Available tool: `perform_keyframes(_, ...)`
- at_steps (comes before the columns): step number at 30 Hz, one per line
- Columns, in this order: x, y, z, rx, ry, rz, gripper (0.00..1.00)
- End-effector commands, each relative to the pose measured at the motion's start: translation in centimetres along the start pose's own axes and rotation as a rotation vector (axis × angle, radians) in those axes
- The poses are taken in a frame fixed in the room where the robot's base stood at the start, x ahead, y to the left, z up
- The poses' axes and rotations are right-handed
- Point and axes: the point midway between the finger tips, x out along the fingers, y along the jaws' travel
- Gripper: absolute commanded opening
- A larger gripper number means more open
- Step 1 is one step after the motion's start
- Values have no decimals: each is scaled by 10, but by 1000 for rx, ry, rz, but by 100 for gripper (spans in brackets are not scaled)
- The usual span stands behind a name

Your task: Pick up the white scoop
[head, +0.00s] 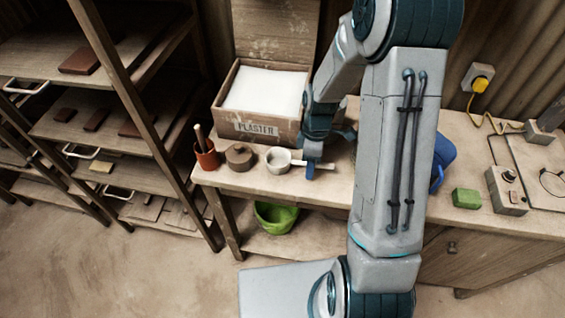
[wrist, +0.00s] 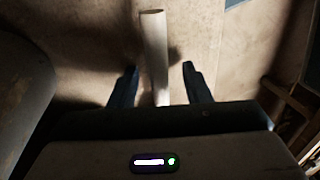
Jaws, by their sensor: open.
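The white scoop (head: 278,160) sits on the workbench, its round cup at the left and its pale handle pointing right toward my gripper. My gripper (head: 310,170) points down over the handle end. In the wrist view the white handle (wrist: 154,55) runs lengthwise between the two fingers of my gripper (wrist: 158,80), with space on both sides. The fingers are open and do not touch the handle. The cup of the scoop is not visible in the wrist view.
A wooden box of white plaster (head: 232,117) stands behind the scoop. A brown lidded pot (head: 239,157) and a terracotta cup (head: 207,157) stand left of it. A green block (head: 466,198) and a control box (head: 507,190) are at the right. A green bucket (head: 274,216) sits below.

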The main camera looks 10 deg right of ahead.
Motion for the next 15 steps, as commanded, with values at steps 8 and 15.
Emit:
perform_keyframes(8, 0, 0, 0, 0, 0, 1, 16)
perform_keyframes(15, 0, 0, 0, 0, 1, 1, 0)
